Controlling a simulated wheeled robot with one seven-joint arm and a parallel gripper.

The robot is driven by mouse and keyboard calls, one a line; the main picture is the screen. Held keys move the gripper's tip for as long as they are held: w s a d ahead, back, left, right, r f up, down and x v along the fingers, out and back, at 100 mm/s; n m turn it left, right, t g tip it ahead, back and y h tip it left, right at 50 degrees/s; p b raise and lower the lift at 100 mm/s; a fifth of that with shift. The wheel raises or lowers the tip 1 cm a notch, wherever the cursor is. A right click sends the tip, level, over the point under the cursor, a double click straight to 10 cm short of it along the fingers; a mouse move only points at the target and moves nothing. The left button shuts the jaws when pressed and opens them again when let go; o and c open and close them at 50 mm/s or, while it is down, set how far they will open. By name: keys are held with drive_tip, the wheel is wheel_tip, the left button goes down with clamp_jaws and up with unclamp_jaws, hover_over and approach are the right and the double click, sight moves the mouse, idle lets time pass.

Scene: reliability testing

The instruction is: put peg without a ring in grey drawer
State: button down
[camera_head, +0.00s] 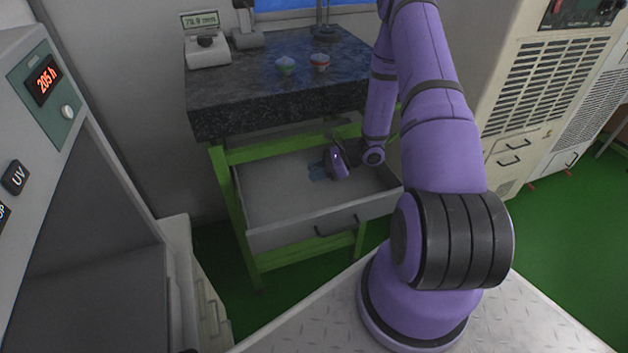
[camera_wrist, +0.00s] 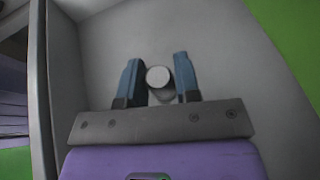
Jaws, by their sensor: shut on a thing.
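The grey drawer (camera_head: 285,195) is pulled open under the dark stone-topped table with a green frame. My gripper (camera_head: 318,171) is inside the drawer's opening, toward its right back part. In the wrist view my gripper (camera_wrist: 158,80) is shut on a peg (camera_wrist: 158,77), seen end-on as a pale round top between the two blue fingers. The drawer floor (camera_wrist: 225,60) shows around it. I cannot tell whether the peg touches the floor. In the head view the peg is not clearly visible. Two small pegs or knobs, one greenish (camera_head: 285,65) and one with a red band (camera_head: 320,62), stand on the tabletop.
The stone tabletop (camera_head: 250,95) lies above the drawer's back. A gauge with a display (camera_head: 207,45) and a stand (camera_head: 325,25) are on it. A grey cabinet (camera_head: 85,200) stands at left, a beige vented unit (camera_head: 540,85) at right. The drawer's left part is clear.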

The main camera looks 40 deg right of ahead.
drive_tip(key=shift+f, duration=2.25)
drive_tip(key=shift+f, duration=0.1)
drive_tip(key=c, duration=0.8)
unclamp_jaws()
